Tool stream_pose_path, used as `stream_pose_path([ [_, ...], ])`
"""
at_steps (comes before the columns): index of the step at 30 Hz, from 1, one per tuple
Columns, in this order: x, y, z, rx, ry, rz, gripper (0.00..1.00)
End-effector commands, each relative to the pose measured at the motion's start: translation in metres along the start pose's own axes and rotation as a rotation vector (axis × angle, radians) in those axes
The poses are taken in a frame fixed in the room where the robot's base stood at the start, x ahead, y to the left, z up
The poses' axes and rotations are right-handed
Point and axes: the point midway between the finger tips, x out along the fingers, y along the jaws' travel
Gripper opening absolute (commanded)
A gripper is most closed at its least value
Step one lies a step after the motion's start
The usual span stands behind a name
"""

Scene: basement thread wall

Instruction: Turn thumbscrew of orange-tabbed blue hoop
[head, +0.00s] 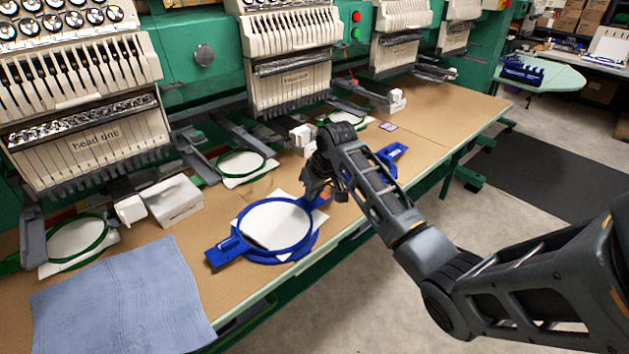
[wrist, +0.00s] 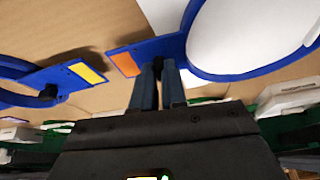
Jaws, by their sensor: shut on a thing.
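The orange-tabbed blue hoop (head: 241,234) lies on the brown tabletop with white cloth (head: 275,224) inside its ring. Its orange tab (wrist: 125,64) sits on the blue bracket beside my fingertips in the wrist view. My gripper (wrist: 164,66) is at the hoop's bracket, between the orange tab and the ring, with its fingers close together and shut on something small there. The fingers mostly hide the thumbscrew, so its turn angle cannot be seen. In the head view my gripper (head: 318,193) reaches down at the hoop's right end.
A second blue hoop, with a yellow tab (wrist: 87,72), lies nearby, partly behind my arm in the head view (head: 393,152). Green hoops (head: 242,163) sit under the embroidery heads (head: 290,85) behind. A folded blue cloth (head: 120,300) covers the table's near left.

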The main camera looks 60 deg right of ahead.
Motion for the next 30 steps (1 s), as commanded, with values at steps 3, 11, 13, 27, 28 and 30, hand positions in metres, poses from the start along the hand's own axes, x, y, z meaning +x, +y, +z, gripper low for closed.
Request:
stream_pose_path([
  [3, -0.0020, -0.0040, -0.0013, 0.100, 0.000, 0.040, 0.00],
  [11, 0.0004, -0.0059, -0.0016, 0.327, 0.001, 0.136, 0.00],
  [13, 0.0008, -0.0063, -0.0019, 0.389, 0.001, 0.161, 0.00],
  [27, 0.0014, -0.0093, -0.0053, 0.800, 0.003, 0.332, 0.00],
  [28, 0.0016, -0.0094, -0.0053, 0.827, 0.002, 0.343, 0.00],
  [30, 0.0016, -0.0097, -0.0061, 0.889, 0.002, 0.368, 0.00],
])
